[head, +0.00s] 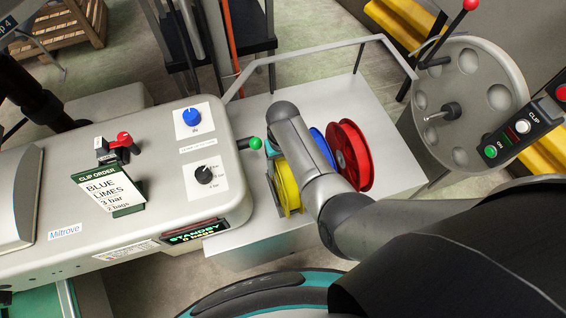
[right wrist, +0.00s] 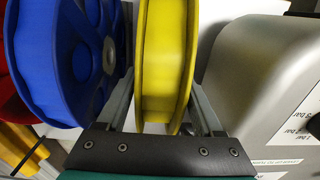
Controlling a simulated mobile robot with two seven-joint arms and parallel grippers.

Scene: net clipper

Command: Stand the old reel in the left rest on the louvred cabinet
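A yellow reel (head: 286,186) stands upright at the left of the grey cabinet top (head: 325,95). Which reel is the old one is not marked. My right gripper (head: 272,150) is mostly hidden under its own arm in the head view. In the right wrist view my right gripper (right wrist: 163,85) has one finger on each side of the yellow reel (right wrist: 163,55), with a narrow gap visible at the left finger. A blue reel (right wrist: 62,60) and a red reel (head: 350,155) stand to the right in the head view. The rests are largely hidden. My left gripper is out of view.
The grey clipping machine (head: 150,220) stands close left of the yellow reel, with a green-knobbed lever (head: 255,143) near my wrist. A grey rail (head: 310,48) borders the cabinet's back. A holed disc (head: 470,95) with a bare spindle stands at the right.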

